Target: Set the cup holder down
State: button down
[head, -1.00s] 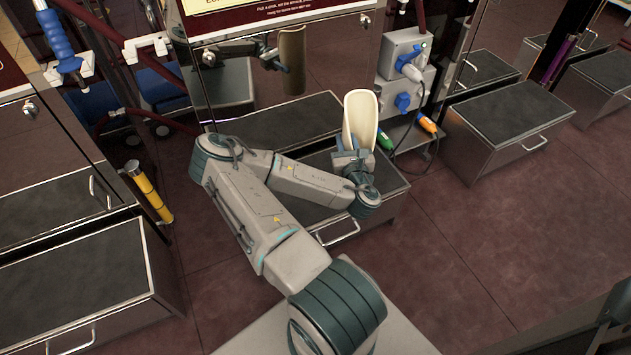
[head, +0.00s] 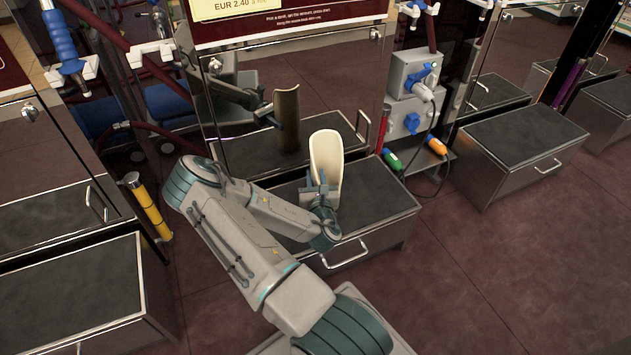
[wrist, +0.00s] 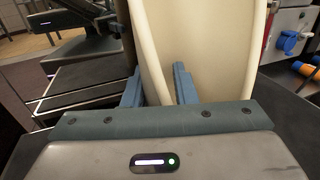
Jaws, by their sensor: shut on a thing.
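The cup holder (head: 326,158) is a tall, cream, open-sided trough and stands upright in the head view. My gripper (head: 322,190) is shut on its lower part, above the dark top of the middle drawer box (head: 375,205). In the wrist view the cup holder (wrist: 200,50) fills the centre, with the blue fingers of my gripper (wrist: 158,88) on either side of its near edge. The cup holder's bottom is hidden behind my gripper, so I cannot tell if it touches the box top.
A mirrored panel (head: 300,85) stands behind the box. To its right are grey socket boxes (head: 412,95) with cables and green and orange handles. Another drawer box (head: 525,135) stands further right. A yellow cylinder (head: 148,205) is at left. Bare box top shows right of the cup holder.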

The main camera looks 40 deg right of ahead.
jog(key=shift+r, duration=0.1)
jog(key=shift+f, duration=0.25)
jog(key=c, duration=1.2)
grip_release()
jog(key=shift+o, duration=0.2)
jog(key=shift+r, duration=0.15)
